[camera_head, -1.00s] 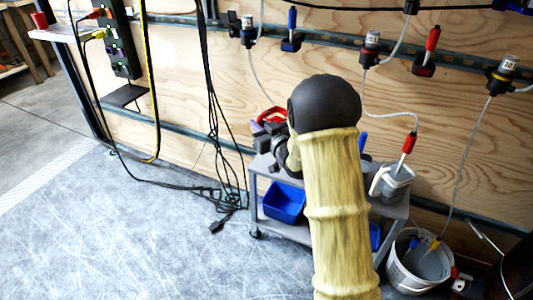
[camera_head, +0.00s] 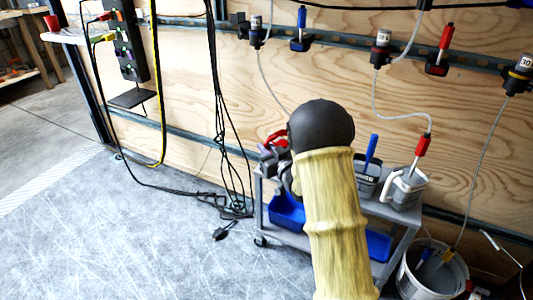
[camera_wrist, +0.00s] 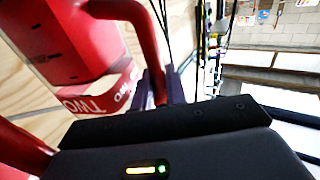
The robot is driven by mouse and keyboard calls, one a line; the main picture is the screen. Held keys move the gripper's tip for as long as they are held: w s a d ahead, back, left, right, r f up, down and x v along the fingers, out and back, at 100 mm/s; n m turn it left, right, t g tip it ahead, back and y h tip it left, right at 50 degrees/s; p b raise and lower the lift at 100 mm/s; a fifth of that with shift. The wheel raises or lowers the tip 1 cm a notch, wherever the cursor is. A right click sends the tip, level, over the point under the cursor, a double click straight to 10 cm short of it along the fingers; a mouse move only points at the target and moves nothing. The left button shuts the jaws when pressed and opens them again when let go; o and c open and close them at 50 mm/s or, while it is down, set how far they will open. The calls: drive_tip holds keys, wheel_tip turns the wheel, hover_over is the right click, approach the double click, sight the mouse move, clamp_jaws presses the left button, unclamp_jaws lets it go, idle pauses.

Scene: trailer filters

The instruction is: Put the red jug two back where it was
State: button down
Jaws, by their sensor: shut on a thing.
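The red jug two (camera_wrist: 75,40) fills the upper left of the wrist view, with a red handle and a white label reading "TWO". My gripper (camera_wrist: 170,90) is shut on the jug, its dark fingers at the handle. In the head view only a small red part of the jug (camera_head: 277,139) shows, left of my wrist, at the cart's (camera_head: 375,207) left end. My arm hides most of the jug and gripper there. I cannot tell whether the jug touches the cart top.
A grey jug (camera_head: 405,190) with a red-handled tool and a grey container (camera_head: 368,185) with a blue handle stand on the cart's right. Blue bins (camera_head: 287,213) sit below. A white bucket (camera_head: 415,285) stands right on the floor.

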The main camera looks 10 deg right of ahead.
idle(0.3)
drive_tip(key=c, duration=1.4)
unclamp_jaws()
drive_tip(key=shift+r, duration=0.1)
drive_tip(key=shift+s, duration=0.2)
drive_tip(key=p+v, duration=0.3)
drive_tip(key=v, duration=0.8)
drive_tip(key=shift+s+d+p, duration=0.15)
drive_tip(key=shift+s+p, duration=0.1)
drive_tip(key=shift+p, duration=0.1)
